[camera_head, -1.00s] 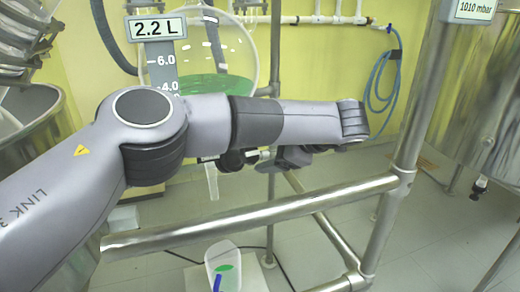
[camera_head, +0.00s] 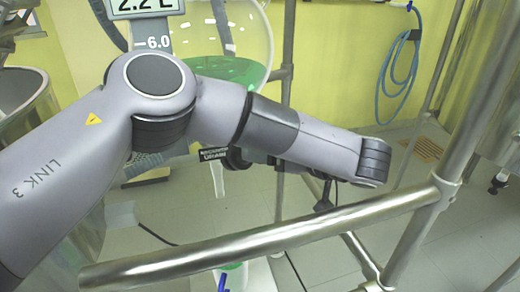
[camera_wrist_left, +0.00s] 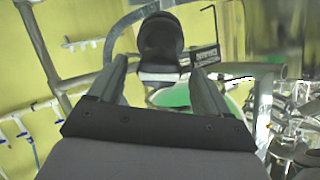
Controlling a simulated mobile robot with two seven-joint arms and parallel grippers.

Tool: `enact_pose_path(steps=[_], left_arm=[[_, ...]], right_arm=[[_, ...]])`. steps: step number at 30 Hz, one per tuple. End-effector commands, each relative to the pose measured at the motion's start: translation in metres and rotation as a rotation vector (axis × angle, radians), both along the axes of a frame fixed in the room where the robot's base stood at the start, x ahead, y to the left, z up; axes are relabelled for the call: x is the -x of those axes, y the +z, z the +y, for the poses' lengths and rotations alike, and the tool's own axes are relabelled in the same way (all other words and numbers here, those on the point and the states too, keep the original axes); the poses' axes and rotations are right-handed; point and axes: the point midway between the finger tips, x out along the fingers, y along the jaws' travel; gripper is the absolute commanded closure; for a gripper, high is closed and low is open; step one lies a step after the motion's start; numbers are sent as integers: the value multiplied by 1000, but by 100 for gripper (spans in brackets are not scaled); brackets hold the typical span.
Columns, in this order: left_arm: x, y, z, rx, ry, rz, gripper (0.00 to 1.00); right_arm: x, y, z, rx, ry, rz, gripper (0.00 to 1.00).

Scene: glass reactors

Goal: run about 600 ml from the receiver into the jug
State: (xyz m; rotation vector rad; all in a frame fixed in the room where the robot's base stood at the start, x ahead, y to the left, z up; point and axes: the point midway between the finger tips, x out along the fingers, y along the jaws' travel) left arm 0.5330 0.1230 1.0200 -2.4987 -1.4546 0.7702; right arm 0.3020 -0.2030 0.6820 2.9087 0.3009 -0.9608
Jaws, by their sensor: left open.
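The receiver (camera_head: 232,72) is a round glass vessel holding green liquid behind my left arm in the head view. Its display (camera_head: 147,5) is cut by the top edge and seems to read 2.2 L. A black valve knob (camera_head: 238,158) sits below it beside a small dark label (camera_head: 213,155). In the left wrist view, my left gripper (camera_wrist_left: 159,68) is open, with the black knob (camera_wrist_left: 160,36) ahead between its fingers; contact cannot be told. The jug (camera_head: 232,275) shows at the bottom edge, mostly hidden by a rail, with green and blue on it. My right gripper is not in view.
A steel rail (camera_head: 270,243) crosses in front of the jug and joins an upright post (camera_head: 455,150) at right. A blue hose (camera_head: 393,75) hangs on the yellow wall. A steel vessel (camera_head: 22,100) stands at left. Grey tiled floor lies beyond.

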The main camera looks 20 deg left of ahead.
Motion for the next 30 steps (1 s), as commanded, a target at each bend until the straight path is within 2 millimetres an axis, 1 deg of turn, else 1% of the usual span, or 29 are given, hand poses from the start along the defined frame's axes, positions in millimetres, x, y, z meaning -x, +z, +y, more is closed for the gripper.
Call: enact_pose_path(steps=[1,6,10,17,18,20,21,22,30], left_arm=[[-3,-3,7,2,2,2,22],[-9,-8,20,2,1,0,22],[-11,-10,23,2,0,0,22],[-11,-10,24,1,0,-2,22],[-11,-10,24,1,0,-2,35],[-11,-10,24,1,0,-2,54],[-11,-10,24,1,0,-2,68],[-11,-10,24,1,0,-2,76],[-11,-10,23,6,9,-15,76]], right_arm=[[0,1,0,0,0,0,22],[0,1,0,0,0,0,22],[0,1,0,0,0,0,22],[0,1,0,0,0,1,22],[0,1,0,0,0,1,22],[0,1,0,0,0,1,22],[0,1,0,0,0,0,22],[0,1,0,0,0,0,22],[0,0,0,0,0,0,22]])
